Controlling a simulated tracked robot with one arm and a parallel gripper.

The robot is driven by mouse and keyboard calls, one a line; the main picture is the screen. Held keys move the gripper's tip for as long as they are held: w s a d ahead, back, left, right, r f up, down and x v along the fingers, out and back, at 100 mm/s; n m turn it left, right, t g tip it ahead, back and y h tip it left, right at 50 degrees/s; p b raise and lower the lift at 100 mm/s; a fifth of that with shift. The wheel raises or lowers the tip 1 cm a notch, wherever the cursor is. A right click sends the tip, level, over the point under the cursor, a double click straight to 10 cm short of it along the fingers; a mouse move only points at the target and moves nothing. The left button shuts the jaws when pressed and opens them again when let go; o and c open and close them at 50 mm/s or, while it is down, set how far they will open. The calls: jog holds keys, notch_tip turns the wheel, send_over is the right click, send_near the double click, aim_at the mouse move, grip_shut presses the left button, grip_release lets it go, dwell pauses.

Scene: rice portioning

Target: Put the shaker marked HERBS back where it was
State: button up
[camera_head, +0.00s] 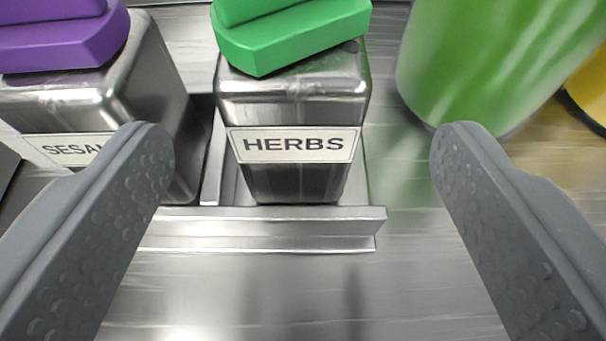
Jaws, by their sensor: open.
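The shaker marked HERBS (296,180) is a shiny steel box with a green top, standing upright in the right-hand end slot of a low metal rack (290,228). Its upper end runs out of the top of the picture. My gripper (302,145) is open. Its two grey fingers are spread wide, one on each side of the picture, with the shaker between them and a little beyond. Neither finger touches the HERBS shaker.
A steel shaker with a purple top and a partly hidden SESA... label (100,98) stands in the slot to the left. A green rounded object (480,60) stands at the upper right, with something yellow (590,88) beyond it. The metal surface in front of the rack is clear.

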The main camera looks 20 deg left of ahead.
jog(key=d+r+m+t+h, duration=0.1)
jog(key=d+r, duration=0.2)
jog(key=r, duration=0.4)
jog(key=d+r, duration=0.3)
jog(key=r, duration=0.3)
jog(key=s+d+r+h, duration=0.1)
jog(key=s+d+r, duration=0.3)
jog(key=r, duration=0.4)
jog(key=s+d+r+m+t+h, duration=0.1)
jog(key=s+d+r, duration=0.3)
jog(key=s+r, duration=0.2)
jog(key=s+d+r+m, duration=0.1)
jog(key=s+d+r, duration=0.3)
jog(key=r, duration=0.6)
jog(key=shift+s+h, duration=0.4)
jog(key=shift+s, duration=0.35)
